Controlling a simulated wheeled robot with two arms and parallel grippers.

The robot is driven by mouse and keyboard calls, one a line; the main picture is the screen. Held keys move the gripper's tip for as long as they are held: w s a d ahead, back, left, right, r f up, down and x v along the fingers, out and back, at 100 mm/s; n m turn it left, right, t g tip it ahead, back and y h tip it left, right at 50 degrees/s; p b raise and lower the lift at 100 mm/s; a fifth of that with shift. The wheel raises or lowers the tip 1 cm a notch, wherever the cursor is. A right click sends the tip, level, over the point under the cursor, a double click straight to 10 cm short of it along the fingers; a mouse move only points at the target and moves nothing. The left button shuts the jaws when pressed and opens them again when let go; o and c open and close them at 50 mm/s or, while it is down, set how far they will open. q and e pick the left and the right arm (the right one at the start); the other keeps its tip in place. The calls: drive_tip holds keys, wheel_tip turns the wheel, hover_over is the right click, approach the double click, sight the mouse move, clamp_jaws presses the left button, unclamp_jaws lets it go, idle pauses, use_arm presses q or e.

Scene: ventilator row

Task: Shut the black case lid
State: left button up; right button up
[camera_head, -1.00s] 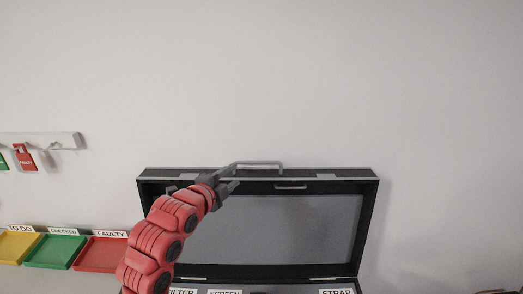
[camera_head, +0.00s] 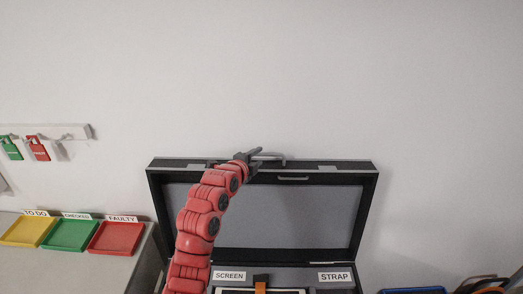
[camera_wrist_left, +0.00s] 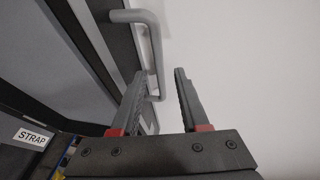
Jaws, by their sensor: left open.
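The black case stands open, with its lid (camera_head: 290,215) raised roughly upright against the pale wall and its grey inner panel facing me. A grey bar handle (camera_head: 277,156) sits on the lid's top edge; it also shows in the left wrist view (camera_wrist_left: 150,35). My left gripper (camera_head: 262,158) is at the lid's top edge by this handle, jaws open. In the left wrist view, the handle's lower end appears in the gap between the fingers of my left gripper (camera_wrist_left: 159,74); contact is not clear. My arm hides part of the lid's left side. My right gripper is out of view.
The case base shows labels SCREEN (camera_head: 229,275) and STRAP (camera_head: 334,277). At left lie yellow (camera_head: 27,232), green (camera_head: 70,235) and red (camera_head: 116,238) trays. Padlocks hang on a wall rail (camera_head: 60,132). A blue-edged item (camera_head: 414,291) is at lower right.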

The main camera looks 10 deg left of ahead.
sight(261, 155)
use_arm(q)
drive_tip(key=shift+p+x, duration=0.55)
drive_tip(key=shift+x, duration=1.25)
drive_tip(key=shift+d, duration=0.1)
clamp_jaws()
